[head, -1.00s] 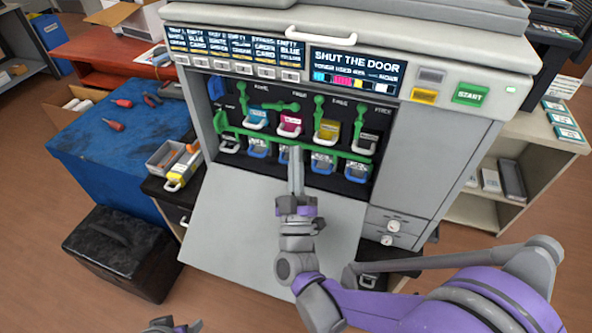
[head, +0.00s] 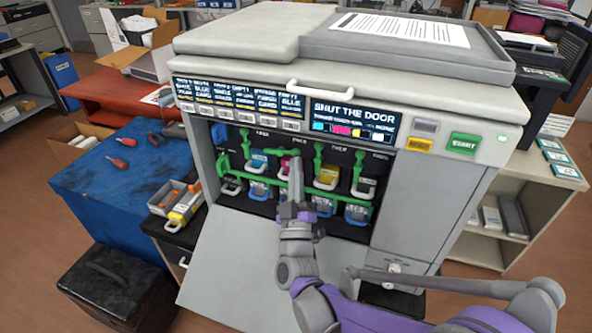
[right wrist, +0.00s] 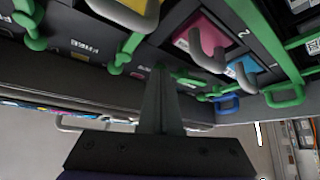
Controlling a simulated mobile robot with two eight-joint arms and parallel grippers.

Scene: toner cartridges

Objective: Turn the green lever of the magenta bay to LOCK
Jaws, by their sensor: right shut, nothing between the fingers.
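The magenta cartridge (head: 284,168) sits in the second bay of the open copier front, partly hidden by my right gripper. Its green lever (head: 285,153) lies roughly sideways above it. My right gripper (head: 296,158) is shut and empty, with its tips just below or at the lever's right end. In the right wrist view the magenta cartridge (right wrist: 203,40) shows with its pale handle, and the lever (right wrist: 185,78) lies right by the shut fingertips (right wrist: 160,72). I cannot tell whether they touch. My left gripper is out of view.
A yellow cartridge (head: 327,176) and a cyan one (head: 259,161) flank the magenta bay, with their own green levers. A green bar (head: 262,181) runs across below. The copier's front door (head: 235,255) hangs open. A blue cabinet (head: 110,185) stands at left.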

